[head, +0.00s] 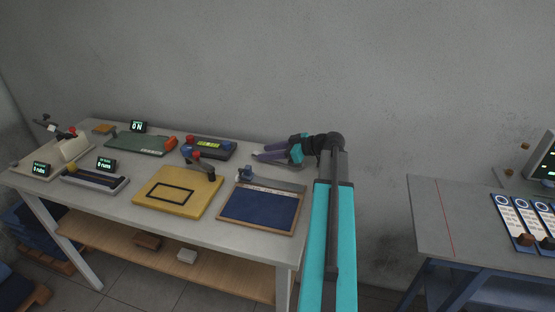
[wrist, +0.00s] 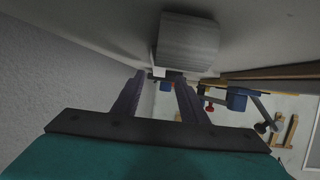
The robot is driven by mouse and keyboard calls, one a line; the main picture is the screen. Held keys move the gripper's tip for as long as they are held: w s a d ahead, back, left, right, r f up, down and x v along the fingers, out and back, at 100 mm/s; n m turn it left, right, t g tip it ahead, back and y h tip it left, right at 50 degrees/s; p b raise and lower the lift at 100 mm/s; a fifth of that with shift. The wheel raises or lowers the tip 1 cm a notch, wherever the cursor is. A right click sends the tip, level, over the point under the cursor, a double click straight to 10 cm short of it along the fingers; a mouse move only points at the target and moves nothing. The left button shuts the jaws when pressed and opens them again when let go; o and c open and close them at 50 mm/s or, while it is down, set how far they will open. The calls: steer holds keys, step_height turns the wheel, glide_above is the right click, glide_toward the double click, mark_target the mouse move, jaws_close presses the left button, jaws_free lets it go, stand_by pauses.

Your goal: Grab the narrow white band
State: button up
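My gripper (head: 256,154) reaches left over the back of the left bench, beyond the blue-topped board. Its two dark fingers also show in the wrist view (wrist: 160,76), spread with a gap between them. A small whitish piece (wrist: 168,73) shows between the fingertips in the wrist view. I cannot tell whether it is the narrow white band or whether the fingers touch it. A pale grey ribbed block (wrist: 187,42) stands just beyond the tips. No other narrow white band can be made out clearly in the head view.
The blue-topped board (head: 260,208), a yellow board (head: 178,193), a dark device with a lit display (head: 209,148) and a green board (head: 140,143) crowd the left bench (head: 120,218). The wall (head: 230,60) is close behind. A second bench (head: 440,215) stands right.

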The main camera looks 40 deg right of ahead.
steer(key=shift+x, duration=1.3)
jaws_close()
